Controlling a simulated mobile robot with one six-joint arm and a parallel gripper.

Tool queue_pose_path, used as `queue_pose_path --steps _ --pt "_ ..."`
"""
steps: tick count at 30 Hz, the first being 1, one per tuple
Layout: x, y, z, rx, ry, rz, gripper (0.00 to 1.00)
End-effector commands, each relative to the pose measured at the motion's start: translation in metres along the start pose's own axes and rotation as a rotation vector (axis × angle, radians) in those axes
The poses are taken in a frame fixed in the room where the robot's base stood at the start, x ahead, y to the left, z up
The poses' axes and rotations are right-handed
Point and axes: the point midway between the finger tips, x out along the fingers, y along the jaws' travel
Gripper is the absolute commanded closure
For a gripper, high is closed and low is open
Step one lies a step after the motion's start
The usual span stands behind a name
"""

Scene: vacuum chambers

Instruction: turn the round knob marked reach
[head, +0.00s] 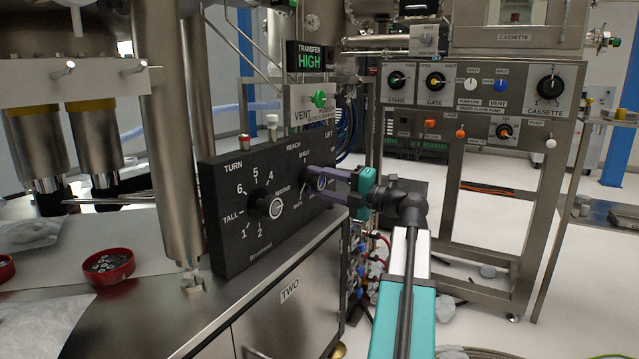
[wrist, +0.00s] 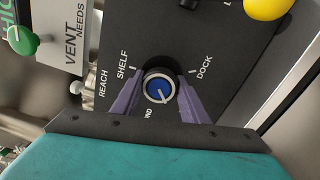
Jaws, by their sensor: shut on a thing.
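The reach knob (wrist: 158,91) is a round black knob with a blue cap, a pale ring and a white line. In the wrist view it sits on the black panel, with SHELF at its upper left, DOCK at its right and REACH further left. My gripper (wrist: 158,84) has a purple finger on each side of the knob and is shut on it. The white line points to the lower right in this view. In the head view my gripper (head: 318,183) reaches in from the right and partly hides the knob (head: 321,184).
The same black panel (head: 232,238) carries a TURN knob (head: 265,207) with numbers to the left. A green knob (head: 319,98) on a VENT plate is just above. A yellow knob (wrist: 268,8) shows at the wrist view's top right. A red dish (head: 108,280) stands on the bench.

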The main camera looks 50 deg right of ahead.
Motion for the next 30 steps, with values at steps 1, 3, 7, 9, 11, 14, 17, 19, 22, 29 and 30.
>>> queue_pose_path --steps 1,3,7,9,11,14,17,19,22,29,30 --pt "0.0004 0.0024 0.0010 -0.010 -0.001 0.004 0.82" --pt "0.0004 0.0025 0.0009 -0.018 -0.001 0.004 0.82" --pt "0.0005 0.0027 0.0008 -0.024 0.000 0.004 0.82" --pt "0.0005 0.0027 0.0007 -0.024 0.000 0.004 0.82" --pt "0.0005 0.0028 0.0007 -0.024 0.000 0.004 0.82" --pt "0.0006 0.0029 0.0007 -0.023 0.000 0.004 0.82" --pt "0.0006 0.0028 0.0006 -0.023 0.000 0.004 0.48" --pt "0.0005 0.0024 0.0004 -0.023 0.001 0.003 0.42" --pt "0.0005 0.0018 0.0002 -0.022 0.001 0.002 0.42" --pt "-0.0009 0.0010 0.0000 -0.022 0.002 0.001 0.42" --pt "-0.0021 0.0009 0.0001 -0.022 0.001 0.000 0.42"
